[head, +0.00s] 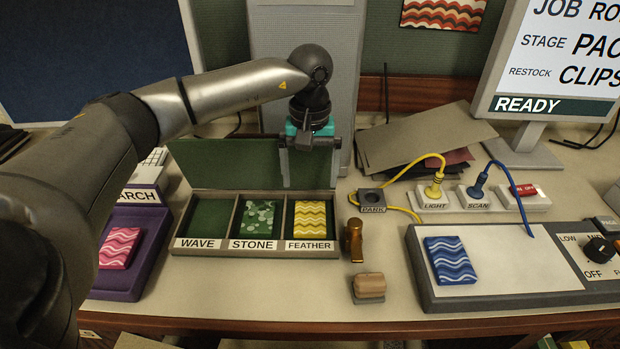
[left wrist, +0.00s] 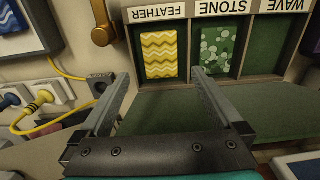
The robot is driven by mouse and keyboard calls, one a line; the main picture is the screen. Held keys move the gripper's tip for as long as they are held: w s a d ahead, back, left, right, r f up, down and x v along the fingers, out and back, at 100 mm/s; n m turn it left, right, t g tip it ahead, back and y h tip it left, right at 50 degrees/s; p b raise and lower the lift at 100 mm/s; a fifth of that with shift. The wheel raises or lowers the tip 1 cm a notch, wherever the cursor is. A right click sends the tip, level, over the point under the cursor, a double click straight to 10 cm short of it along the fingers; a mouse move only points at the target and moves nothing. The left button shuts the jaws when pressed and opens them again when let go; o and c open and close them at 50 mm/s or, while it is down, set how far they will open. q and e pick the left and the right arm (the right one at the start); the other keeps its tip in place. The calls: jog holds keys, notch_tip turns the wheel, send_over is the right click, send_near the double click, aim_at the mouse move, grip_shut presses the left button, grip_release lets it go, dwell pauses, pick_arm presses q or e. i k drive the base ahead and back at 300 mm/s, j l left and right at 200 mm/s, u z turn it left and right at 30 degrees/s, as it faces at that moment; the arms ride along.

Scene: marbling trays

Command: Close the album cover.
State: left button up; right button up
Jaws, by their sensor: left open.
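The album is a grey tray (head: 258,248) with compartments labelled WAVE, STONE and FEATHER. Its green cover (head: 222,163) stands raised along the back edge; it also shows in the left wrist view (left wrist: 238,108). The WAVE compartment is empty, STONE holds a green spotted card (head: 258,219), and FEATHER holds a yellow wavy card (head: 310,218). My left gripper (head: 312,163) is open, pointing down at the right end of the raised cover. In the left wrist view, its fingers (left wrist: 160,78) are apart with nothing clasped between them. Contact with the cover is unclear. My right gripper is out of view.
A purple tray (head: 120,280) with a pink card stands left of the album. A brass handle (head: 354,240) and wooden block (head: 369,288) stand to its right, then a grey tray (head: 440,298) with a blue card. Cabled plugs lie behind, before a monitor (head: 545,75).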

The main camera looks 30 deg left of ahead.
aim_at(243, 160)
jog(key=u, duration=1.4)
